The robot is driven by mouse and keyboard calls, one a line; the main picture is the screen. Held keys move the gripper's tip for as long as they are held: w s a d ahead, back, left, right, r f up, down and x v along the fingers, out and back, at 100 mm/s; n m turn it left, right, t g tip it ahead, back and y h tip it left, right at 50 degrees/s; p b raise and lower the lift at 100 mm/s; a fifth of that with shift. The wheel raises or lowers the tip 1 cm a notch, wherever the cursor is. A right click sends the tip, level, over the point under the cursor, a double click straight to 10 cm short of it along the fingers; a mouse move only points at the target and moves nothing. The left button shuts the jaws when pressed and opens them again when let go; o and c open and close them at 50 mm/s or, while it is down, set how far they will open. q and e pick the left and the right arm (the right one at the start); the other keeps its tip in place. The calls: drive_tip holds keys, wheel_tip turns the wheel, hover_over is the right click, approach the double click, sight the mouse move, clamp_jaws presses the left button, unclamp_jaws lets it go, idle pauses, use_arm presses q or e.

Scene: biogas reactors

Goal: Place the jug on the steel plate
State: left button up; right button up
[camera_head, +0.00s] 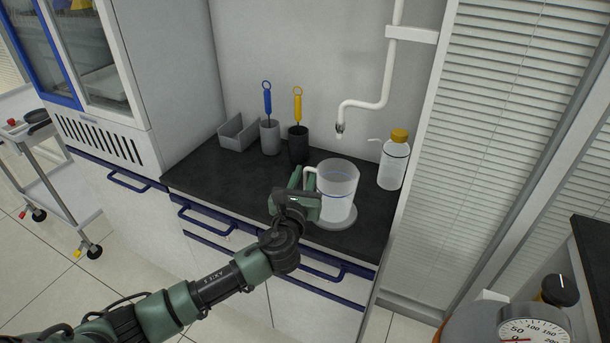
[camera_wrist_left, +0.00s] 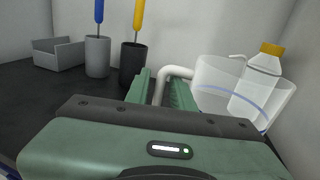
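The jug (camera_head: 338,188) is a clear, upright vessel with a white handle and a blue line around it. It stands over the round steel plate (camera_head: 348,221) on the dark counter; I cannot tell whether its base touches the plate. My left gripper (camera_head: 304,181) is at the handle, on the jug's left side. In the left wrist view, the green fingers (camera_wrist_left: 161,92) lie close on both sides of the white handle, and the jug (camera_wrist_left: 228,92) is to their right. The plate is hidden there. My right gripper is not in view.
A bottle with a yellow cap (camera_head: 394,160) stands right of the jug. Behind are a dark cup with a yellow brush (camera_head: 298,143), a grey cup with a blue brush (camera_head: 269,137) and a grey bin (camera_head: 238,133). A white pipe (camera_head: 366,105) hangs above. The counter's left part is clear.

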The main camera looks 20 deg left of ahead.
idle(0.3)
use_arm(q)
drive_tip(key=shift+s+r, duration=0.1)
drive_tip(key=shift+s, duration=0.05)
drive_tip(key=s+d, duration=0.2)
drive_tip(key=s, duration=0.9)
drive_tip(key=shift+s+b, duration=0.3)
